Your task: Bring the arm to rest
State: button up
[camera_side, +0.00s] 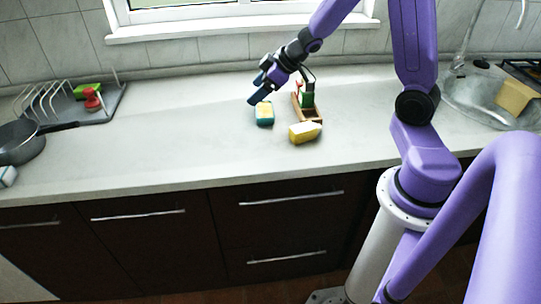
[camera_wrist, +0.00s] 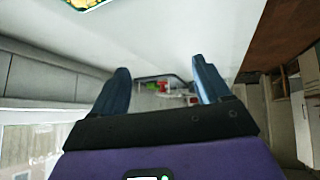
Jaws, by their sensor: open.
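My gripper (camera_side: 262,88) is above the counter near the window side, at the end of my purple arm. Its two dark blue fingers stand apart with nothing between them; they also show in the wrist view (camera_wrist: 165,84). A teal and yellow sponge packet (camera_side: 264,113) lies on the counter just below the fingers, apart from them. The edge of a patterned yellow and green thing (camera_wrist: 88,3) shows at the top of the wrist view.
A yellow sponge (camera_side: 305,132) lies beside a wooden caddy (camera_side: 309,114) holding a green item. A dish rack (camera_side: 75,100) with green and red things and a dark pan (camera_side: 20,142) stand at the left. A sink (camera_side: 485,95) is at the right. The counter's middle left (camera_side: 170,130) is clear.

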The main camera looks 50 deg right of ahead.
jog(key=s+a+r+n+g+h, duration=0.1)
jog(key=s+a+r, duration=0.2)
jog(key=s+a, duration=0.35)
jog(key=s+a+n+g, duration=0.2)
jog(key=s+g, duration=0.1)
jog(key=s, duration=0.9)
jog(key=s+a+r+n+g+h, duration=0.1)
jog(key=s+a+n+g, duration=0.2)
jog(key=s, duration=0.9)
jog(key=shift+a+n+g, duration=0.15)
jog(key=shift+n+g, duration=0.15)
jog(key=o, duration=0.4)
jog(key=shift+w, duration=0.2)
jog(key=shift+o, duration=0.2)
jog(key=m+g+h, duration=0.2)
jog(key=m+h, duration=0.2)
jog(key=m, duration=3)
send_near(305, 126)
jog(key=shift+s+a+r, duration=0.15)
jog(key=shift+s+a, duration=0.05)
jog(key=shift+a, duration=0.5)
jog(key=shift+d+f+m, duration=0.3)
jog(key=shift+d+m, duration=0.4)
jog(key=shift+m, duration=0.4)
jog(key=shift+d+f, duration=0.1)
jog(key=shift+f, duration=0.05)
jog(key=shift+x, duration=4.25)
